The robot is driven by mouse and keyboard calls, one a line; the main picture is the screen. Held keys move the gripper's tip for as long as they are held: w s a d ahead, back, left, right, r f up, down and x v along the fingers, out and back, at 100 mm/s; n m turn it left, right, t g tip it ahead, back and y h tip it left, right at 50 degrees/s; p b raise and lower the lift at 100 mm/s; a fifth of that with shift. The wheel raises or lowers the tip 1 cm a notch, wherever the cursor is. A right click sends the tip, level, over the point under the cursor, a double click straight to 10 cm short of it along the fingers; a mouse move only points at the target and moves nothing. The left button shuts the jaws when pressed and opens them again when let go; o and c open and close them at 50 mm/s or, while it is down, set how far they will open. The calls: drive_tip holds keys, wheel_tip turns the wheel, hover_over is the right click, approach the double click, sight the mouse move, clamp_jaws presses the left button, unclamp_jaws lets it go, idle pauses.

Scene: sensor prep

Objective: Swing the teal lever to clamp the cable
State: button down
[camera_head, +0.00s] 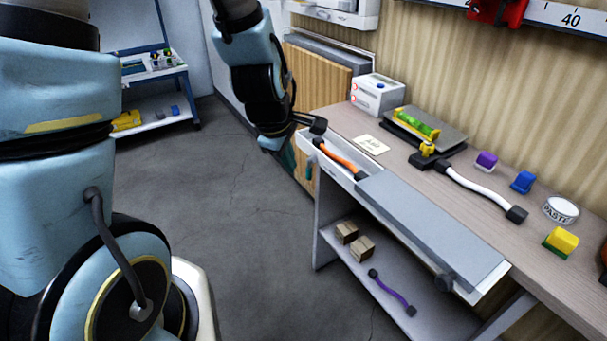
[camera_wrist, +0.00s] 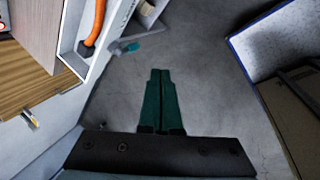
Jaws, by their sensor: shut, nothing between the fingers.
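My gripper (camera_wrist: 160,72) is shut and empty, its two dark green fingers side by side over the bare floor. In the head view it (camera_head: 289,160) is partly hidden by my arm, left of the bench's front edge. A small teal lever (camera_wrist: 131,47) with a grey part beside it shows ahead and left of the fingertips, apart from them. In the head view a small teal piece (camera_head: 308,172) shows below the tray edge. An orange cable (camera_head: 338,157) with dark ends lies in the long white tray (camera_head: 322,166); part of it (camera_wrist: 97,22) shows in the wrist view.
A grey panel (camera_head: 425,220) covers much of the tray. On the bench lie a white cable (camera_head: 478,187), a yellow clamp-like piece (camera_head: 427,149), coloured blocks and a tape roll (camera_head: 560,209). A purple cable (camera_head: 391,292) and boxes lie on the lower shelf. The floor (camera_head: 240,220) is clear.

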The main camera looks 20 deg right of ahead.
sight(310, 169)
drive_tip(key=w+d+f+p, duration=0.2)
drive_tip(key=w+d+f, duration=0.3)
drive_tip(key=f, duration=0.4)
drive_tip(key=shift+w+d+p, duration=0.2)
drive_tip(key=shift+d+p, duration=0.05)
drive_tip(key=shift+p, duration=0.05)
